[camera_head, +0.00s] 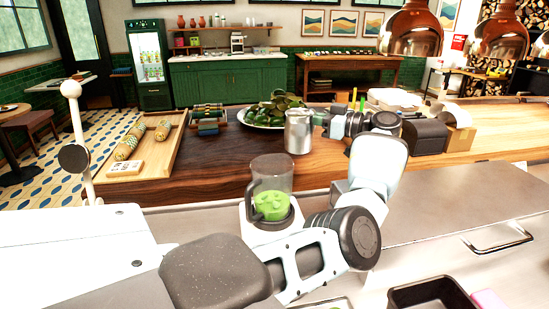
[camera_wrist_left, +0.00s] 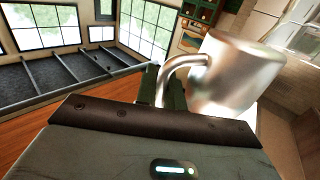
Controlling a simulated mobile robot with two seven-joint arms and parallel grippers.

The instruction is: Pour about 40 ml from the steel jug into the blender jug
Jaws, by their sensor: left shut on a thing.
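The steel jug (camera_head: 299,132) is upright over the wooden counter, behind and slightly right of the blender jug. I cannot tell whether its base touches the counter. My left gripper (camera_head: 326,122) is at the jug's right side, shut on its handle. In the left wrist view the steel jug (camera_wrist_left: 238,75) fills the upper right, with its curved handle running to the fingers (camera_wrist_left: 165,92). The clear blender jug (camera_head: 271,182) stands on its white base nearer me, with green contents in its lower part. The inside of the steel jug is hidden. My right gripper is out of view.
A plate of dark green leaves (camera_head: 262,118) lies left of the steel jug. A wooden tray (camera_head: 165,160) with corn-like rolls is farther left. Dark boxes (camera_head: 425,135) stand to the right. A steel lid with a handle (camera_head: 480,205) covers the right foreground.

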